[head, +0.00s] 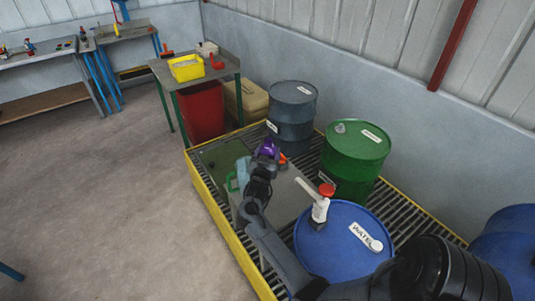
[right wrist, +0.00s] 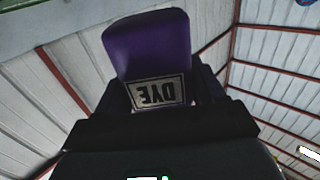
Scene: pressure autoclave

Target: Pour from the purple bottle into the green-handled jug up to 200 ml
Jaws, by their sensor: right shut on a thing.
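The purple bottle (head: 268,149) is held by my right gripper (head: 264,163) above the spill pallet, in the middle of the head view. In the right wrist view the bottle (right wrist: 147,45) stands out between the dark fingers, with a DYE label that reads upside down. The green-handled jug (head: 243,171) is pale blue and stands just left of the gripper, partly hidden by it. Its handle (head: 231,182) faces left. I cannot make out the jug's level or any stream. My left gripper is not in view.
The jug is by a green-topped surface (head: 217,157) on the yellow-edged pallet (head: 213,204). A blue water drum (head: 325,245) with a white pump, a green drum (head: 352,165) and a grey drum (head: 291,115) stand around. A small orange-red thing (head: 283,158) is right of the bottle.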

